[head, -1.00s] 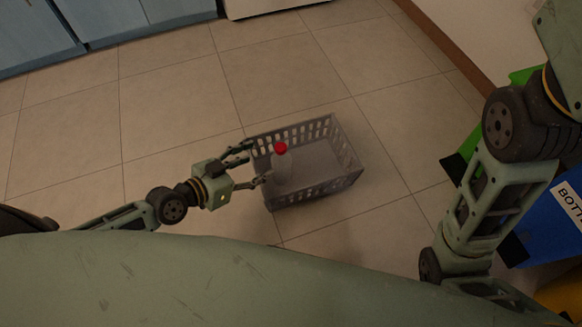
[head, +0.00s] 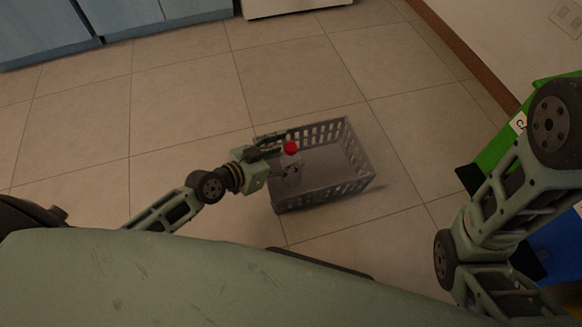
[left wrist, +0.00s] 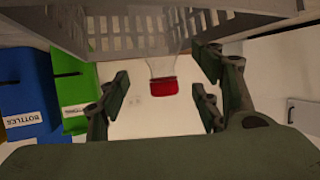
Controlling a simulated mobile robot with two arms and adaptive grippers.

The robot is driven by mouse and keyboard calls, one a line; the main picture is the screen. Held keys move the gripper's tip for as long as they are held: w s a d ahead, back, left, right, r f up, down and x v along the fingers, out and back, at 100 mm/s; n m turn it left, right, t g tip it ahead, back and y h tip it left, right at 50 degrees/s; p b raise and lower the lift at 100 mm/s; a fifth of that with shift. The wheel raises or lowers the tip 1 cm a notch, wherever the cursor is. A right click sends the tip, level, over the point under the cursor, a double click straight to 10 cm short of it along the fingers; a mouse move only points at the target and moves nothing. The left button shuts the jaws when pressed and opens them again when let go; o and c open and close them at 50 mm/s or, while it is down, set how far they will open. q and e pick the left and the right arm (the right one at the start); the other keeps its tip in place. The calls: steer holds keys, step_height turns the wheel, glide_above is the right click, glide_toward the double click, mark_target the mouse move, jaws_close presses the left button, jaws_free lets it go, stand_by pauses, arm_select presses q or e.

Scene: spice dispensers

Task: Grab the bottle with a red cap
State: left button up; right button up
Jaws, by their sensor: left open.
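The bottle with a red cap (head: 291,148) stands in the left part of a grey slatted basket (head: 356,183) on the floor. Its body is mostly hidden by my left gripper in the head view. My left gripper (head: 285,155) is open at the bottle, with its fingers on either side of it. In the left wrist view the red cap (left wrist: 162,87) and clear bottle body lie between the spread fingers (left wrist: 160,95), with visible gaps to them. That view appears upside down. My right arm shows at the right of the head view, but its gripper is out of sight.
A green bin (head: 497,150) and a blue bin (head: 556,240) stand at the right, partly behind my right arm. Blue cabinets (head: 120,15) line the back. The tiled floor around the basket is clear.

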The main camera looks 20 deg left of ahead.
arm_select(q)
steer(key=shift+c, duration=0.6)
steer(key=shift+s, duration=0.1)
steer(key=c, duration=1.2)
steer(key=shift+f, duration=0.1)
steer(key=shift+c, duration=0.2)
